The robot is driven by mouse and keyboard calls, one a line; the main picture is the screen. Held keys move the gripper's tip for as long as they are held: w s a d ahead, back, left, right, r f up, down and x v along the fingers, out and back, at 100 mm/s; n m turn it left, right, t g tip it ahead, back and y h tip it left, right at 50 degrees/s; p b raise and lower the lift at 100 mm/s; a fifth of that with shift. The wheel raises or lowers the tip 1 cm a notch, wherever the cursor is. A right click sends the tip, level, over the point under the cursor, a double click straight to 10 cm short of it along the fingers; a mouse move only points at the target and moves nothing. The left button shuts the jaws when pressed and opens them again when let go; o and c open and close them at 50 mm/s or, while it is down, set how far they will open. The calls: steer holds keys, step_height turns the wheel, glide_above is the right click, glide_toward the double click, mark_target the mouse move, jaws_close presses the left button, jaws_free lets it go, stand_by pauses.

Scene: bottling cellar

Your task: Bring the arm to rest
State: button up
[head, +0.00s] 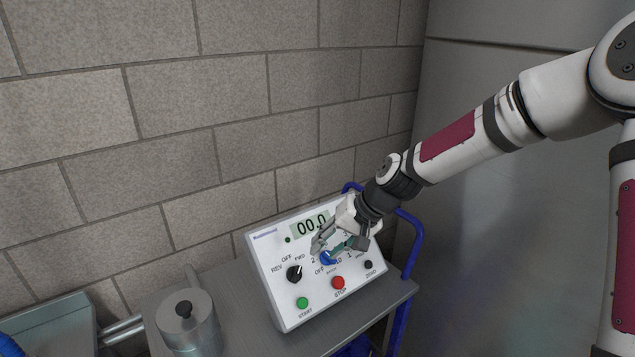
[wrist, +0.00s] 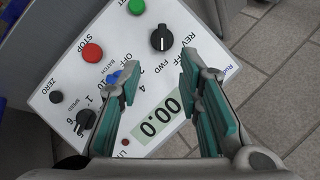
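My arm reaches in from the right of the head view, and my gripper (head: 336,247) is over the face of a white control box (head: 272,262). In the wrist view my gripper (wrist: 160,72) is open, its two teal-padded fingers apart with nothing between them but the panel behind. A blue knob (head: 326,258) is close to the fingers; in the wrist view it (wrist: 112,78) shows just left of the left finger, and I cannot tell whether they touch. The box's display (wrist: 160,125) reads 00.0. The gripper hides part of the panel in the head view.
The panel also has a black knob (head: 294,273), a green START button (head: 302,303) and a red STOP button (head: 338,283). A lidded metal cylinder (head: 190,328) stands left on the grey cart top (head: 240,300). A blue rail (head: 414,240) is at right; a block wall (head: 200,150) is behind.

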steer(key=s+d+r+t+h, duration=0.1)
steer(key=s+d+r, duration=0.4)
steer(key=s, duration=0.5)
steer(key=s+d+r+t+h, duration=0.1)
steer(key=s+d+r+h, duration=0.2)
steer(key=s, duration=0.7)
steer(key=s+d+r+h, duration=0.2)
steer(key=s+d+r, duration=0.5)
steer(key=s+r, duration=0.3)
steer(key=shift+r+n+t, duration=0.4)
steer(key=shift+r, duration=0.1)
